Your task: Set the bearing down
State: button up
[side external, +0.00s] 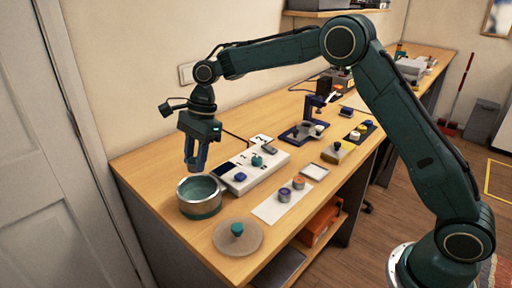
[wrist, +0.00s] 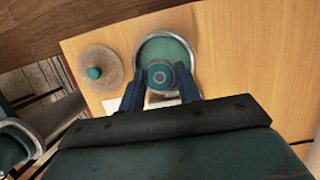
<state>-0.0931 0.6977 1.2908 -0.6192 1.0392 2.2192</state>
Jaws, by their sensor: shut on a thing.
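The bearing (wrist: 159,76), a round grey ring with a teal centre, sits between the fingers of my gripper (wrist: 160,88) in the wrist view. My gripper is shut on it. In the side view my gripper (side external: 195,165) points down over the back of a steel-rimmed pot with a teal inside (side external: 187,207), and I cannot make out the bearing there. In the wrist view the pot (wrist: 183,47) lies behind and below the bearing. The gap between bearing and pot is hard to judge.
A round lid with a teal knob (side external: 255,240) lies in front of the pot. A white numbered tray (side external: 272,159) holds small parts to the right. A white mat (side external: 270,211) carries two round parts. A blue press (side external: 310,115) stands farther back. Some bare wood lies between them.

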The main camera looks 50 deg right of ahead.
jog(key=s+d+r+m, duration=0.1)
jog(key=d+r+m, duration=0.15)
jog(key=d, duration=0.85)
notch_tip(320, 180, up, 6)
jog(key=m+t+h, duration=0.1)
jog(key=m+t, duration=0.1)
jog(key=m, duration=0.5)
send_over(313, 172)
jog(key=shift+n, duration=0.25)
jog(key=f, duration=1.5)
jog(key=shift+s+d+f, duration=0.3)
jog(key=shift+d, duration=0.1)
jog(key=shift+f, duration=2.15)
jog(key=shift+f, duration=0.15)
jog(key=o, duration=0.7)
jog(key=shift+o, duration=0.2)
